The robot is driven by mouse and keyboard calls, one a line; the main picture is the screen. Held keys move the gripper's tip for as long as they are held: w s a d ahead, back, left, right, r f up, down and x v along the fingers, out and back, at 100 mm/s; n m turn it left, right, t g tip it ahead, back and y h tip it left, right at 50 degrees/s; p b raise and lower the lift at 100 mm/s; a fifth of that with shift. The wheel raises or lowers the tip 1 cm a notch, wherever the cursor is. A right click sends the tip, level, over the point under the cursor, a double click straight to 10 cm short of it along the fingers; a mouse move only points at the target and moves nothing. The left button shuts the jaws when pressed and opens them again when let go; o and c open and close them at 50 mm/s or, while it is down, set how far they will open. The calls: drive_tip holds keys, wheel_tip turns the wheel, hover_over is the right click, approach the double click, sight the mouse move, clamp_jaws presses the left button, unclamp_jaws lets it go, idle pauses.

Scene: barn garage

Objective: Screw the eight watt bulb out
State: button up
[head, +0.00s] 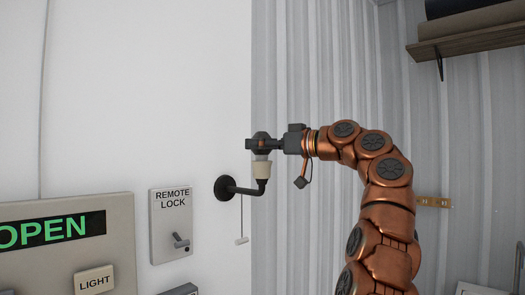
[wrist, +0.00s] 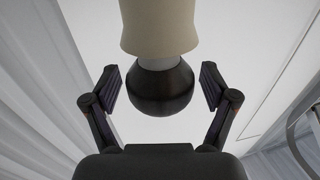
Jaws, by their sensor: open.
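The bulb (wrist: 160,95) is a dark round globe with a pale neck, seated in a cream socket (wrist: 160,25) in the wrist view. In the head view the socket (head: 261,170) stands upright on a black wall-lamp arm (head: 243,190), with the dark bulb at its top, partly hidden by my gripper (head: 262,145). My gripper also shows in the wrist view (wrist: 160,87). Its fingers are open on either side of the bulb, with a gap visible on each side. Any wattage marking is not visible.
A pull cord with a white end (head: 241,240) hangs below the lamp. A remote lock panel (head: 171,225) and an OPEN sign (head: 50,231) are on the white wall to the left. A shelf (head: 465,42) is at upper right.

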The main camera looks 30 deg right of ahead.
drive_tip(key=shift+s+a+f+m+t+h+b, duration=0.1)
drive_tip(key=shift+m+t+h+b, duration=0.2)
drive_tip(key=shift+h+b, duration=0.3)
drive_tip(key=shift+f+m+t+h+b, duration=0.1)
drive_tip(key=shift+m+t+h+b, duration=0.1)
drive_tip(key=shift+m+h+b, duration=0.4)
drive_tip(key=shift+b, duration=0.4)
drive_tip(key=shift+r+m+t+h+b, duration=0.15)
drive_tip(key=shift+m+t+h+b, duration=0.15)
drive_tip(key=shift+m+h+b, duration=0.7)
drive_tip(key=shift+h+b, duration=0.35)
drive_tip(key=shift+h, duration=0.25)
drive_tip(key=shift+r+m+h+b, duration=0.15)
drive_tip(key=shift+m+h+b, duration=0.15)
drive_tip(key=shift+m+h, duration=0.55)
drive_tip(key=shift+n, duration=0.25)
drive_tip(key=shift+c, duration=0.2)
drive_tip(key=c, duration=0.8)
